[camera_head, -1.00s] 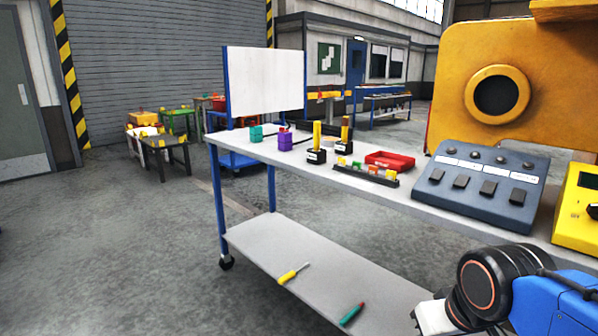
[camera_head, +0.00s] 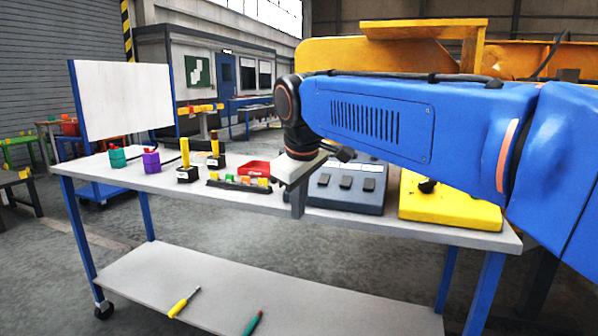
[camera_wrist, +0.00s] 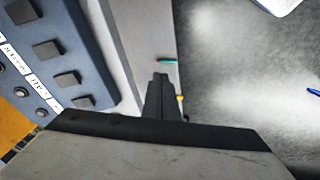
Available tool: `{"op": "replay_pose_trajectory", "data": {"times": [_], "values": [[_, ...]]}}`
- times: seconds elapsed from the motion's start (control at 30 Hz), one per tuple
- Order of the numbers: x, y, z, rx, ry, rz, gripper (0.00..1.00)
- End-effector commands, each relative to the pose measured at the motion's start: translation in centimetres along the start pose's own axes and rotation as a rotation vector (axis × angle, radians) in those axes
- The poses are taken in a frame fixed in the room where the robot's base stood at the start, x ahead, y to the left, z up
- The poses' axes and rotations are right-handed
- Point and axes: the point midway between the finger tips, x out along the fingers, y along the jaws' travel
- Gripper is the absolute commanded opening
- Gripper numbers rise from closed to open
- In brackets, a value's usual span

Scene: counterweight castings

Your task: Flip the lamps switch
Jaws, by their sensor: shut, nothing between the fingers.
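The slate-blue switch panel (camera_head: 345,197) stands on the cart top, with several dark rocker switches in a row. My arm hides its back part and labels in the head view. In the wrist view the panel (camera_wrist: 88,42) is at the left, with rockers, small round lamps or buttons and white labels. The labels are too small to read surely, so I cannot tell which switch is for the lamps. My gripper (camera_head: 297,212) points down at the panel's left front corner in the head view. In the wrist view its shut, empty fingers (camera_wrist: 161,80) are apart from the rockers.
A yellow box with a black knob (camera_head: 440,207) is right of the panel. A red tray (camera_head: 255,169) and a rack of coloured blocks (camera_head: 238,184) are to its left. Two screwdrivers lie on the lower shelf (camera_head: 300,305). The floor before the cart is clear.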

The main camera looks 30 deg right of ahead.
Motion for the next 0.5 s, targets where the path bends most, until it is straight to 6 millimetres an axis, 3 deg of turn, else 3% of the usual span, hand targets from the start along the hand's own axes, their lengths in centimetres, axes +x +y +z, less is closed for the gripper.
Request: {"op": "replay_pose_trajectory", "data": {"times": [0.2, 0.5], "values": [[-3.4, 4.8, -4.7, -0.108, -0.045, 0.034, 0.00], [-7.2, 10.7, -10.0, -0.244, -0.113, 0.068, 0.00]]}}
